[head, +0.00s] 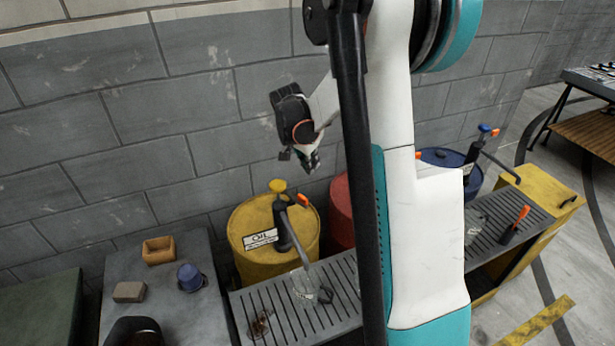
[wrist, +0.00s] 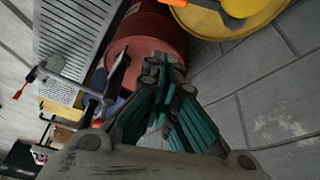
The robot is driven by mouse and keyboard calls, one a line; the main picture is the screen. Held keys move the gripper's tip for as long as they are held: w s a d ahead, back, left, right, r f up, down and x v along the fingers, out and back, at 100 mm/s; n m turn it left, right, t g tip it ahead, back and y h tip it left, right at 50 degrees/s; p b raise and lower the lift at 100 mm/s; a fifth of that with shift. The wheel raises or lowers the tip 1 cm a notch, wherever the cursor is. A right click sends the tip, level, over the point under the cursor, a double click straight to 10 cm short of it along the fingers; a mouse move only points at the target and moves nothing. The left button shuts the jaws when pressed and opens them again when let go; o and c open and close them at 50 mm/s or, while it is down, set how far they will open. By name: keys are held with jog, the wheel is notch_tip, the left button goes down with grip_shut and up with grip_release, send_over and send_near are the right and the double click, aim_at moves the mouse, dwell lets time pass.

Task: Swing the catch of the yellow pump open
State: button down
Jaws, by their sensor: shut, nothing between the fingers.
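The yellow pump stands on the yellow oil drum (head: 262,218). It has a yellow cap (head: 278,186), a dark body (head: 283,228) and a spout reaching over the grating. Its orange catch (head: 302,200) juts out at the right of the top. My gripper (head: 311,165) is shut and empty, above and slightly right of the pump, apart from it. In the wrist view my fingers (wrist: 165,68) are together over the red drum (wrist: 148,28). The yellow drum (wrist: 232,22) and an orange part (wrist: 238,7) are cut off at the top edge. The catch's exact angle is unclear.
A glass vessel (head: 303,288) stands on the grating (head: 340,318) under the spout. My arm partly hides the red drum (head: 340,208). A blue drum (head: 440,157) with a blue-capped pump stands right. A block, a wooden box and a blue-topped item sit on the left bench (head: 175,285).

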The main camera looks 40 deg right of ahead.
jog(key=b+x, duration=0.2)
jog(key=x, duration=0.8)
jog(key=a, duration=0.4)
jog(key=shift+s+a+r, duration=0.1)
jog(key=shift+s+r, duration=0.15)
jog(key=shift+s+a+b, duration=0.25)
jog(key=shift+a+b, duration=0.15)
jog(key=shift+a, duration=0.3)
